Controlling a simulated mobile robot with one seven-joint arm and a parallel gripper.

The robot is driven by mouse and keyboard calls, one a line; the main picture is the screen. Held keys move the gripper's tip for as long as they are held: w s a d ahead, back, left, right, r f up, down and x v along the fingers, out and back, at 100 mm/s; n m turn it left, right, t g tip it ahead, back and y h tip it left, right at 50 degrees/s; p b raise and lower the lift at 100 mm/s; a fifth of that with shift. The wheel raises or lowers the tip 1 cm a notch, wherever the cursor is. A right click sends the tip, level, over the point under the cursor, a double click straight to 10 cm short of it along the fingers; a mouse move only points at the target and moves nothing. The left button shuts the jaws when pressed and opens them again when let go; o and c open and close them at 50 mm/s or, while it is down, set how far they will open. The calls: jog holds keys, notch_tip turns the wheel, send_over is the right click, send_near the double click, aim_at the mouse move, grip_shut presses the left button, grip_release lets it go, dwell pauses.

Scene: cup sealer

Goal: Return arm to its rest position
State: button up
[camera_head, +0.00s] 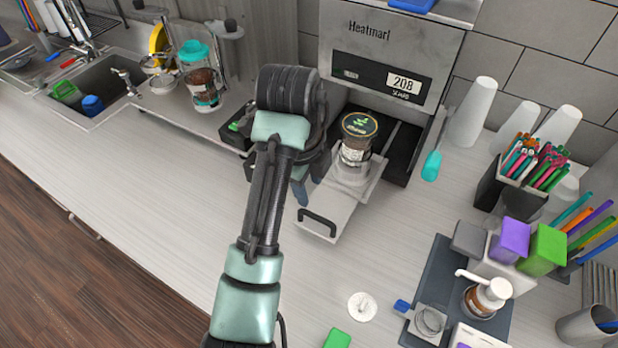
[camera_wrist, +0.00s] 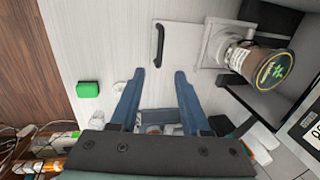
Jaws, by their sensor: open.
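My gripper (camera_wrist: 159,88) is open and empty in the wrist view, its two blue fingers pointing over the counter towards the pulled-out drawer of the sealer. In the head view my arm stretches up from the bottom and its wrist hides most of the gripper, left of the drawer (camera_head: 328,208). The cup sealer (camera_head: 390,52) stands at the back with its display reading 208. A cup with a dark round lid (camera_head: 357,126) sits upright in the drawer's holder. The cup also shows in the wrist view (camera_wrist: 262,64), apart from the fingers.
A blender-like jar (camera_head: 201,78) and a sink (camera_head: 85,100) are at the left. Stacked white cups (camera_head: 473,112), a straw holder (camera_head: 503,196) and a tray with a pump bottle (camera_head: 487,297) crowd the right. The counter's left middle (camera_head: 140,190) is clear.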

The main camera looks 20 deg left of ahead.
dwell(0.6)
jog(key=w+d+r+n+t+b, duration=0.1)
jog(key=w+d+r+n+t, duration=0.25)
jog(key=r, duration=0.25)
jog(key=w+d+r+n+t+b, duration=0.1)
jog(key=w+d+r+n+t, duration=0.15)
jog(key=w+r+t, duration=0.3)
jog(key=d+r+n+t+b, duration=0.1)
jog(key=d+r+n+t, duration=0.15)
jog(key=r, duration=0.35)
jog(key=d+r+n+t, duration=0.2)
jog(key=r+t, duration=0.1)
jog(key=r, duration=0.4)
jog(key=s+d+r+n+t+b, duration=0.1)
jog(key=s+r+n+t, duration=0.8)
jog(key=s+r, duration=1)
jog(key=shift+d+r+n+t+b, duration=0.35)
jog(key=shift+r+t+b, duration=0.25)
jog(key=shift+t, duration=0.25)
